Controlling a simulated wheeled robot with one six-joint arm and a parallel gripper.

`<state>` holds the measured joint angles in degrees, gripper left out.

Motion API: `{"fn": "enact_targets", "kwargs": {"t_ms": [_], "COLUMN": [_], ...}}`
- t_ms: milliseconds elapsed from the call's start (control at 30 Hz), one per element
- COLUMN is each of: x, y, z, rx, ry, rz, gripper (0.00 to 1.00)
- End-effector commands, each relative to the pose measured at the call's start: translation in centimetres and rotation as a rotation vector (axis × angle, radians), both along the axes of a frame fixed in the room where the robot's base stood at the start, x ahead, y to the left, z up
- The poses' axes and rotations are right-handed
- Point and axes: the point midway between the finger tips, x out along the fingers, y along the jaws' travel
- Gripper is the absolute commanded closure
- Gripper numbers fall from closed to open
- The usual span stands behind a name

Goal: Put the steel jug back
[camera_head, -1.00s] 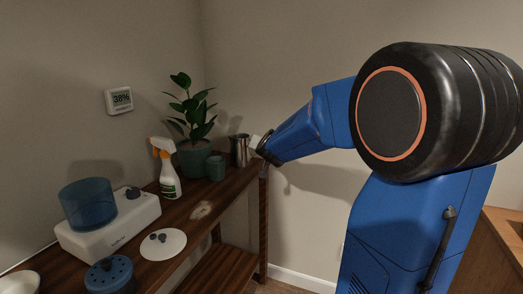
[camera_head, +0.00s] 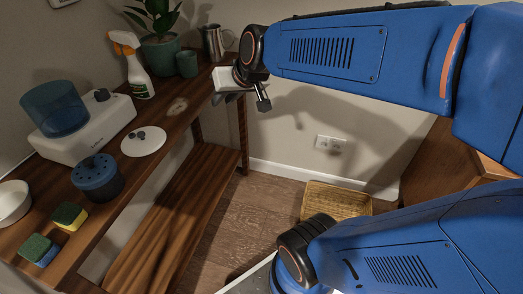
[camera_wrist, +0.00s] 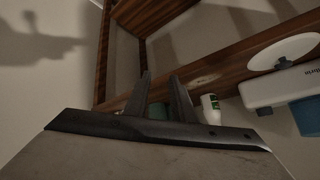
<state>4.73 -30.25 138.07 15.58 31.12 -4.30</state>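The steel jug (camera_head: 211,42) stands upright at the far end of the wooden shelf top, behind the green cup (camera_head: 187,63), with its handle to the right. My gripper (camera_head: 222,99) is at the shelf's far front edge, lower in the picture than the jug and apart from it. In the wrist view my gripper (camera_wrist: 162,85) has its two dark fingers spread, with nothing held between them.
A potted plant (camera_head: 159,50) and a spray bottle (camera_head: 137,75) stand near the cup. A humidifier base (camera_head: 85,130), white lid (camera_head: 143,141), blue perforated pot (camera_head: 97,177) and sponges (camera_head: 70,216) line the shelf. A woven basket (camera_head: 336,199) sits on the floor.

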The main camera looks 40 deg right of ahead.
Motion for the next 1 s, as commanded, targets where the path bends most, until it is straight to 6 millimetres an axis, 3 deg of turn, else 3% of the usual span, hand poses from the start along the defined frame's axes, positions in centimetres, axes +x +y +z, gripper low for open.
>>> {"fn": "enact_targets", "kwargs": {"t_ms": [33, 200, 300, 400, 567, 1000], "x": [-2.5, -10.4, -13.9, -16.2, -17.7, -17.7], "y": [0.5, 0.9, 0.5, 0.1, -0.2, -0.2], "z": [-0.7, -3.6, -5.0, -5.8, -6.4, -6.4], "rx": [-0.022, -0.104, -0.145, -0.175, -0.194, -0.194], "ry": [0.035, 0.177, 0.243, 0.287, 0.315, 0.316], "rz": [0.03, 0.105, 0.128, 0.138, 0.143, 0.143], "gripper": [0.77, 0.77, 0.77, 0.77, 0.77, 0.77]}}
